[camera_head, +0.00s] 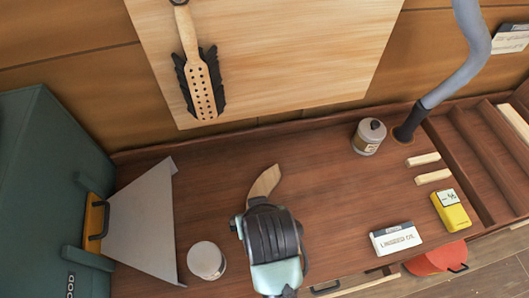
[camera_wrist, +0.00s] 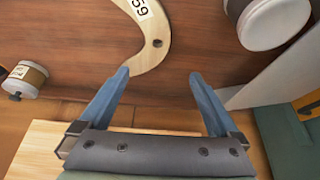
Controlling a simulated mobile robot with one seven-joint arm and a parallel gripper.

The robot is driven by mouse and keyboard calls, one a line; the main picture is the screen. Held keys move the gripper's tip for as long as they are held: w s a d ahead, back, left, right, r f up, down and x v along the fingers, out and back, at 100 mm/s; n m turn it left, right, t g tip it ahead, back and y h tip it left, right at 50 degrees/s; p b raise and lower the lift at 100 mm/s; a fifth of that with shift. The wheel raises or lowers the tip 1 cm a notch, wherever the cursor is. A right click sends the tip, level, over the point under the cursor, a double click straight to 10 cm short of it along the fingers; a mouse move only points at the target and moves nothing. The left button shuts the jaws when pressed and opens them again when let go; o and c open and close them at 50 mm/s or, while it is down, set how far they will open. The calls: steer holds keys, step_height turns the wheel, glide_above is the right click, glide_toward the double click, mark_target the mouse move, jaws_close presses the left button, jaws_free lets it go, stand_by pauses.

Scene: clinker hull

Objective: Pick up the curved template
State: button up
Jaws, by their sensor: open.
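The curved template is a pale wooden arc lying on the brown bench top. In the head view its visible end (camera_head: 265,182) sticks out beyond my arm, which hides the rest. In the wrist view the template (camera_wrist: 157,58) carries a white label reading 59 and has a dark hole. My gripper (camera_wrist: 160,74) is open, its two blue fingers spread wide with nothing held. The template's lower end shows near the left fingertip and between the fingers; I cannot tell the height gap. In the head view my arm hides the fingertips.
A white-lidded tub (camera_head: 207,260) and a grey sheet (camera_head: 146,222) are left of my arm, beside a green cabinet (camera_head: 45,190). A can (camera_head: 369,136), linseed oil box (camera_head: 395,239), yellow device (camera_head: 451,210) and wooden blocks (camera_head: 433,176) lie to the right. Bench between is clear.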

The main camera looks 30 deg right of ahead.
steer(key=shift+g, duration=0.4)
steer(key=x, duration=0.4)
steer(key=s+x, duration=0.1)
steer(key=x, duration=0.2)
steer(key=shift+f, duration=0.2)
steer(key=shift+p+x, duration=0.6)
steer(key=shift+x, duration=2.15)
steer(key=shift+w+d+r, duration=0.1)
steer(key=shift+w, duration=0.05)
steer(key=c, duration=1.5)
jaws_close()
steer(key=shift+r, duration=0.15)
